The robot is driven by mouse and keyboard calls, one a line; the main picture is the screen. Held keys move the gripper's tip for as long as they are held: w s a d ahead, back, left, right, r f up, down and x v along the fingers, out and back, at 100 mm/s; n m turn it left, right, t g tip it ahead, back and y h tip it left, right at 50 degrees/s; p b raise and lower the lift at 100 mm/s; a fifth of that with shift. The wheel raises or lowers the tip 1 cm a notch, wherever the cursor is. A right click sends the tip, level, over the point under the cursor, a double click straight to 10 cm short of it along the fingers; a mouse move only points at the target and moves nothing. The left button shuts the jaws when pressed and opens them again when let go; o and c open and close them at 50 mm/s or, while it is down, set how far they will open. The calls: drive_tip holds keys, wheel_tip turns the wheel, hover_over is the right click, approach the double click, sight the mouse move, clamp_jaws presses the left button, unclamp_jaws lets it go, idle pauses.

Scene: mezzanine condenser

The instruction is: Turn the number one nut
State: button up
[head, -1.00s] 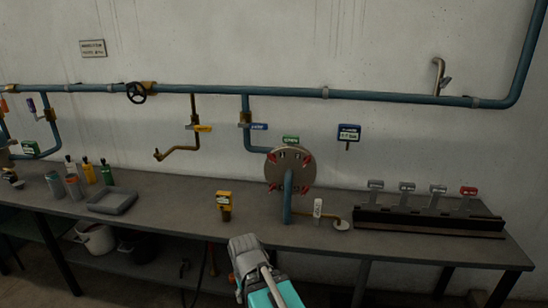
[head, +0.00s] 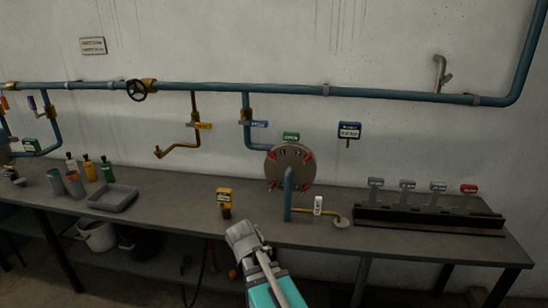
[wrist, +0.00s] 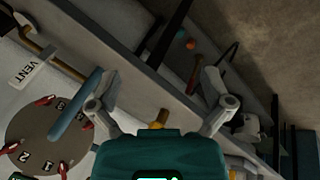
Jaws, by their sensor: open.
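The round brown-grey plate (head: 279,172) stands upright at the bench's back, behind a blue pipe. Several red nuts (head: 307,156) are spaced near its rim. In the wrist view the plate (wrist: 32,132) is at the lower left, turned sideways, with red nuts (wrist: 45,99) and dark numerals. My gripper (head: 238,232) is over the bench's front edge, left of and nearer than the plate. In the wrist view its fingers (wrist: 160,100) are spread wide and empty, touching no nut. The blue pipe covers part of the plate.
The bench (head: 180,205) has a yellow-topped device (head: 223,198) beside the gripper. A white VENT tag (head: 318,206) and a brass pipe (head: 328,212) stand right of the plate. A dark rack with several levers (head: 430,220) is farther right. A grey tray (head: 113,198) lies left.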

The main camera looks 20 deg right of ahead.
drive_tip(key=w+d+r+n+t+h, duration=0.55)
drive_tip(key=w+d+r, duration=0.4)
drive_tip(key=w, duration=0.25)
drive_tip(key=n+t, duration=0.7)
drive_tip(key=n, duration=0.5)
approach(272, 158)
drive_tip(key=shift+a+h+p+v, duration=0.25)
drive_tip(key=shift+p+v, duration=0.2)
drive_tip(key=shift+v, duration=0.9)
drive_tip(key=shift+w+d, duration=0.1)
drive_tip(key=shift+w, duration=0.15)
drive_tip(key=x, duration=1.3)
drive_tip(key=shift+w+d+f, duration=0.1)
drive_tip(key=shift+w+d, duration=0.1)
drive_tip(key=shift+d, duration=0.05)
drive_tip(key=shift+c, duration=0.3)
drive_tip(key=c, duration=0.9)
drive_tip(key=shift+d, duration=0.1)
drive_tip(key=shift+c, duration=0.2)
drive_tip(key=shift+m, duration=0.25)
